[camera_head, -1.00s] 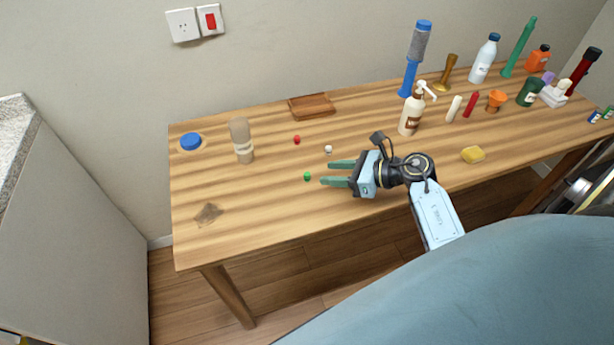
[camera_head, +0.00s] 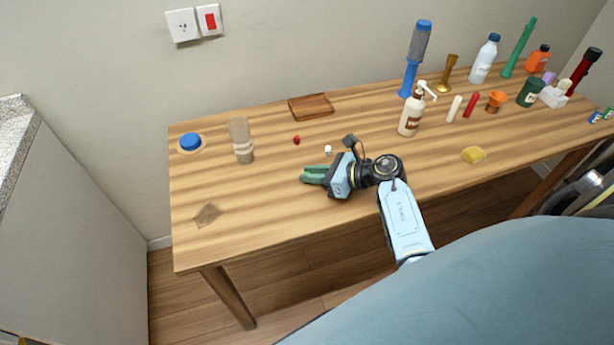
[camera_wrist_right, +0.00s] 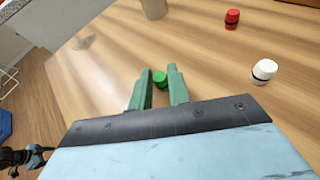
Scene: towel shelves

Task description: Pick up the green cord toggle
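The green cord toggle (camera_wrist_right: 160,79) shows in the right wrist view as a small green cap between the fingertips of my right gripper (camera_wrist_right: 160,76). It fills the gap, with a finger against each side. In the head view, my right gripper (camera_head: 306,174) is low over the table and its green fingers are close together. The toggle is hidden by the fingers there. I cannot tell whether it still touches the table.
On the wooden table (camera_head: 240,210), a red toggle (camera_head: 297,140) and a white toggle (camera_head: 328,150) lie just beyond the gripper. The front left is mostly clear.

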